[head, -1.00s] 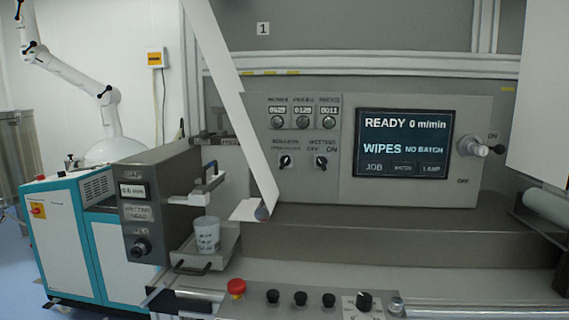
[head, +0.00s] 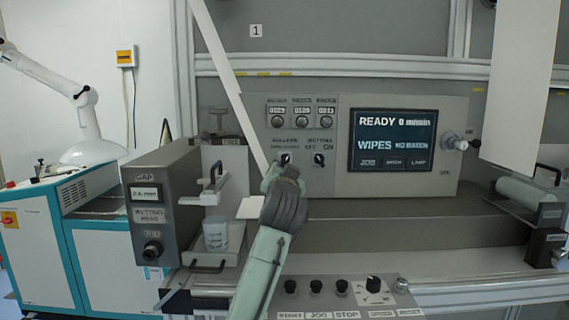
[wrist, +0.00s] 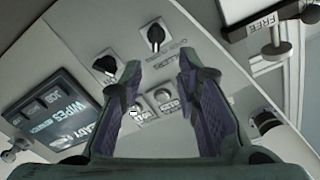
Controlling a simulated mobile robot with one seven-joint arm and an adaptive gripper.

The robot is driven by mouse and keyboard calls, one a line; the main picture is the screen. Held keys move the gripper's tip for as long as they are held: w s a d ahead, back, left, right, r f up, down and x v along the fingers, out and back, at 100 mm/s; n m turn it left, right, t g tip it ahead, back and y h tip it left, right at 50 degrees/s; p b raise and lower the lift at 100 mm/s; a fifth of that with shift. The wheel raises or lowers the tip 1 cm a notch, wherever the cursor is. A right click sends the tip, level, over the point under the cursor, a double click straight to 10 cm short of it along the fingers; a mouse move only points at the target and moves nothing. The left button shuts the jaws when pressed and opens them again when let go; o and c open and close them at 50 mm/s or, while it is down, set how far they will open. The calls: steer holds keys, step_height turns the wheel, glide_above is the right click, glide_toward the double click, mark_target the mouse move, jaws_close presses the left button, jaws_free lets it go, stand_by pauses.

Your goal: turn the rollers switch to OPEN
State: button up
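The rollers switch (head: 285,158) is a small black knob with a white mark on the grey control panel (head: 400,185), left of the similar wetting switch (head: 319,159). My gripper (head: 281,172) is in front of the panel just below the rollers switch and hides part of its surroundings. In the wrist view my gripper (wrist: 158,72) is open and empty. The rollers switch (wrist: 154,36) shows beyond and between the fingertips, apart from them, and the wetting switch (wrist: 106,65) is beside the left finger. The labels are too blurred to read the switch position.
Counters (head: 302,115) sit above the switches. A screen (head: 393,139) reading READY is to the right. A white web sheet (head: 228,85) slants down close to my gripper's left. A wetting head (head: 160,205) and cup (head: 215,233) stand lower left. A button row (head: 330,287) is below.

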mark_target(285, 161)
steer(key=w+p, duration=0.2)
steer(key=w, duration=0.3)
steer(key=w+p, duration=0.2)
steer(key=w, duration=0.4)
steer(key=shift+d+f, duration=0.15)
steer(key=shift+d, duration=0.05)
jaws_close()
